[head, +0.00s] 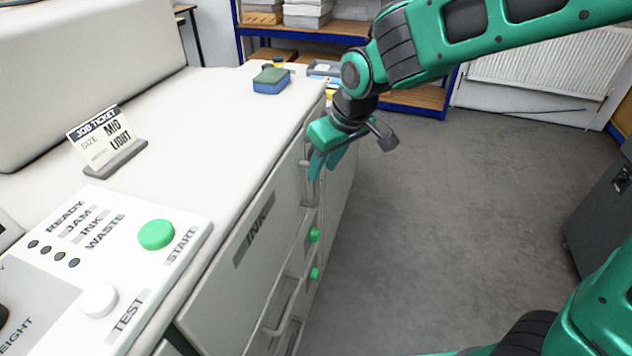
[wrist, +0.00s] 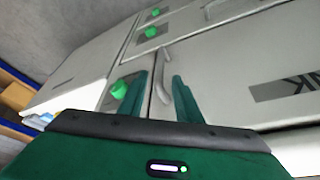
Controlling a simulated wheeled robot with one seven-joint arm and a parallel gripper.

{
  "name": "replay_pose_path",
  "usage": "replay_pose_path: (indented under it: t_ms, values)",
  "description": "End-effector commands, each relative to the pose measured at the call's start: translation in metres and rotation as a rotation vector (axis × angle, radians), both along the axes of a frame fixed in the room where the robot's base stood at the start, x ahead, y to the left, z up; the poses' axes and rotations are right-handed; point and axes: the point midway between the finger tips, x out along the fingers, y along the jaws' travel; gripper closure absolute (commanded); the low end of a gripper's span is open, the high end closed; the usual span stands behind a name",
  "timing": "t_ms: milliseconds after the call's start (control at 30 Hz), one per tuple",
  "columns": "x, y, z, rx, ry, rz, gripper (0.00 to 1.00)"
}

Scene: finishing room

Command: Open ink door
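The ink door (head: 218,290) is a grey panel on the machine's front with a dark INK label (head: 254,230). It looks closed, flush with the front. Its upright bar handle (head: 304,190) is at the door's far end. In the wrist view the handle (wrist: 162,88) shows between and just beyond my two fingertips, with a gap to each side. My gripper (head: 325,168) is open and points down at the handle in the head view. It also shows in the wrist view (wrist: 160,92). I cannot tell whether the handle is fully between the fingers.
Green knobs (head: 314,235) sit on the front below the handle; one knob (wrist: 119,90) is close to my left finger. Another bar handle (head: 283,308) is lower down. The grey floor (head: 440,220) is clear.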

Motion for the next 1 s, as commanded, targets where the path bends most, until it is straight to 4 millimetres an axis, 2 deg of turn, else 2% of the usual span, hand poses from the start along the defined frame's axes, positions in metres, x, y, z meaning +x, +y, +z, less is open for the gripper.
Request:
replay_pose_path:
  t_ms: [33,200,400,600,867,900,1000]
  values:
    - [0.002,0.002,-0.01,-0.002,0.005,0.0,0.69]
    - [0.012,0.008,-0.038,-0.002,0.003,0.0,0.69]
    - [0.02,0.014,-0.061,-0.001,0.002,-0.002,0.69]
    - [0.024,0.016,-0.071,0.001,0.0,-0.002,0.69]
    - [0.024,0.016,-0.072,0.0,0.0,-0.002,0.69]
    - [0.024,0.016,-0.072,0.0,0.0,-0.002,0.74]
    - [0.024,0.016,-0.072,0.0,0.0,-0.002,0.98]
